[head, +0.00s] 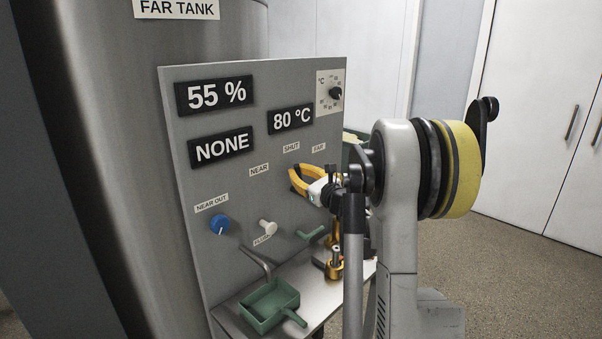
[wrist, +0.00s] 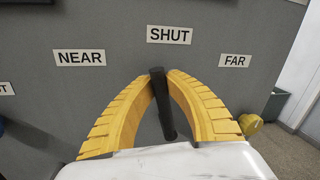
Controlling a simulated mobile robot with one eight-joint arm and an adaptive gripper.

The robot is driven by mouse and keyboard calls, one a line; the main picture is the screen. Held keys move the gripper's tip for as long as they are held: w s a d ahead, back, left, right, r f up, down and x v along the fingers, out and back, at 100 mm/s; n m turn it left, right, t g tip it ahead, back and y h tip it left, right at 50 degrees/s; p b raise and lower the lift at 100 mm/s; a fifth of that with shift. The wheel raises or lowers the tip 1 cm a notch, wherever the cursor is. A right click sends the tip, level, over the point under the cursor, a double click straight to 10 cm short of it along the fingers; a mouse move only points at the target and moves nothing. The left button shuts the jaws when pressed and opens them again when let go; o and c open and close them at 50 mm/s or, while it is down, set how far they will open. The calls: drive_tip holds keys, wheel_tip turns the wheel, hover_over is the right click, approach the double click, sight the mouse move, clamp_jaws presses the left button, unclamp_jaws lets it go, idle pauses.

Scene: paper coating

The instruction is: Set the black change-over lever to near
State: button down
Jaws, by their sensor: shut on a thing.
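The black change-over lever (wrist: 162,104) stands out from the grey panel in the wrist view, just under the SHUT label (wrist: 169,34). The NEAR label (wrist: 80,57) is to its left and the FAR label (wrist: 235,61) to its right. The lever's tip points up toward SHUT. My gripper (wrist: 162,78) has its yellow fingers closed around the lever, one on each side. In the head view my gripper (head: 296,180) is at the panel below the SHUT and FAR labels, and my arm hides the lever there.
The panel (head: 185,165) has displays reading 55 %, NONE and 80 °C, and a temperature dial (head: 336,93). A blue knob (head: 219,224) and a white knob (head: 267,227) sit lower left. A green scoop-like tray (head: 268,306) rests on the metal shelf below. A steel tank (head: 90,120) stands behind.

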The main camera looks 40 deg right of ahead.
drive_tip(key=a+n, duration=0.1)
drive_tip(key=a+f+n+b, duration=0.1)
drive_tip(key=n, duration=0.1)
drive_tip(key=shift+s+a+f+t, duration=0.1)
drive_tip(key=shift+a+f+t, duration=0.1)
drive_tip(key=shift+t, duration=0.2)
drive_tip(key=shift+a+f+n+y+b, duration=0.25)
drive_tip(key=shift+a+n+b, duration=0.2)
drive_tip(key=shift+n, duration=0.45)
drive_tip(key=shift+a+f+n+y+b, duration=0.25)
drive_tip(key=shift+a+n+b, duration=0.15)
drive_tip(key=shift+n, duration=0.5)
drive_tip(key=shift+s, duration=0.1)
drive_tip(key=c, duration=1.4)
unclamp_jaws()
drive_tip(key=s, duration=0.4)
drive_tip(key=s+f, duration=0.1)
drive_tip(key=s, duration=0.7)
drive_tip(key=shift+a+f, duration=0.35)
drive_tip(key=shift+w, duration=0.1)
